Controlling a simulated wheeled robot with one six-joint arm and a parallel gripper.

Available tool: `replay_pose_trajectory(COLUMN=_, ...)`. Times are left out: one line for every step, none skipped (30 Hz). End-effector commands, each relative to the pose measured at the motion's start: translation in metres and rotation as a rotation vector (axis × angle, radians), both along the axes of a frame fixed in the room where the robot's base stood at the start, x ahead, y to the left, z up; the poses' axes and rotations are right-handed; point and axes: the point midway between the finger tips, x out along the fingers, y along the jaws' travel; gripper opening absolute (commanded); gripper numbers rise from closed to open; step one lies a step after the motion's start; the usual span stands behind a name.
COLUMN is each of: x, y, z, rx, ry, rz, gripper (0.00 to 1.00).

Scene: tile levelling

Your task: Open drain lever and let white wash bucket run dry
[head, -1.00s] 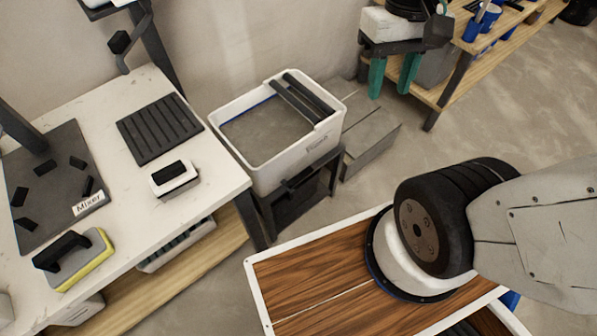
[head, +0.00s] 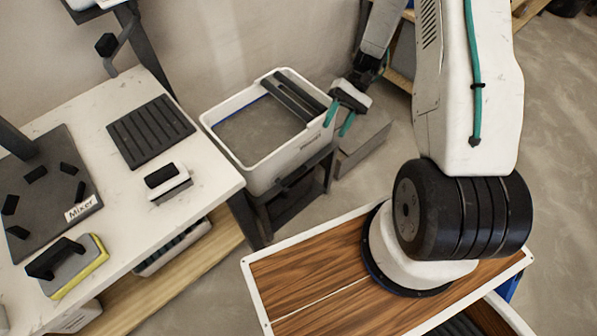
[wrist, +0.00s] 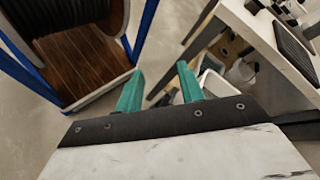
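The white wash bucket (head: 292,166) stands on a dark stand (head: 290,207) in the head view. Grey water (head: 255,130) fills much of its inside, and two dark rollers (head: 285,96) lie across its right part. I cannot make out the drain lever for certain in either view. My gripper (head: 336,129) hangs just right of the bucket's right rim, its teal fingers pointing down; whether it touches the rim is unclear. In the wrist view the two fingers (wrist: 160,70) are apart with nothing between them, so it is open and empty.
A white workbench (head: 130,215) with a mixer plate (head: 45,190), a black ribbed mat (head: 150,132) and sponge floats (head: 72,268) stands left of the bucket. A grey slab (head: 360,150) lies on the floor right of the stand. My wooden-topped base (head: 310,285) is in front.

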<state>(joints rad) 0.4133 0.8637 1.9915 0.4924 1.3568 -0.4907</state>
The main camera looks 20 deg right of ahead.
Motion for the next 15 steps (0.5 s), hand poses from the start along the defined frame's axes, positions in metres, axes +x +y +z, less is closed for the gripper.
replay_pose_trajectory(x=0.0, y=0.0, z=-0.027, rx=0.055, ry=0.013, rz=-0.029, gripper=0.38)
replay_pose_trajectory(x=0.001, y=0.0, z=-0.04, rx=0.087, ry=0.012, rz=-0.045, gripper=0.38)
replay_pose_trajectory(x=0.002, y=0.0, z=-0.058, rx=0.128, ry=0.008, rz=-0.069, gripper=0.38)
replay_pose_trajectory(x=0.002, y=0.001, z=-0.072, rx=0.16, ry=0.005, rz=-0.087, gripper=0.38)
replay_pose_trajectory(x=0.002, y=0.001, z=-0.085, rx=0.192, ry=-0.001, rz=-0.105, gripper=0.38)
replay_pose_trajectory(x=0.002, y=0.003, z=-0.104, rx=0.233, ry=-0.012, rz=-0.132, gripper=0.38)
replay_pose_trajectory(x=0.001, y=0.004, z=-0.118, rx=0.264, ry=-0.022, rz=-0.153, gripper=0.38)
replay_pose_trajectory(x=0.0, y=0.006, z=-0.132, rx=0.294, ry=-0.034, rz=-0.175, gripper=0.38)
replay_pose_trajectory(x=0.0, y=0.008, z=-0.15, rx=0.336, ry=-0.055, rz=-0.204, gripper=0.38)
replay_pose_trajectory(x=-0.001, y=0.009, z=-0.164, rx=0.365, ry=-0.073, rz=-0.226, gripper=0.38)
replay_pose_trajectory(x=-0.002, y=0.011, z=-0.177, rx=0.393, ry=-0.093, rz=-0.248, gripper=0.38)
replay_pose_trajectory(x=-0.003, y=0.014, z=-0.194, rx=0.43, ry=-0.125, rz=-0.277, gripper=0.38)
replay_pose_trajectory(x=-0.003, y=0.016, z=-0.207, rx=0.455, ry=-0.152, rz=-0.3, gripper=0.38)
replay_pose_trajectory(x=-0.003, y=0.018, z=-0.218, rx=0.479, ry=-0.182, rz=-0.323, gripper=0.38)
replay_pose_trajectory(x=-0.002, y=0.02, z=-0.233, rx=0.508, ry=-0.229, rz=-0.35, gripper=0.38)
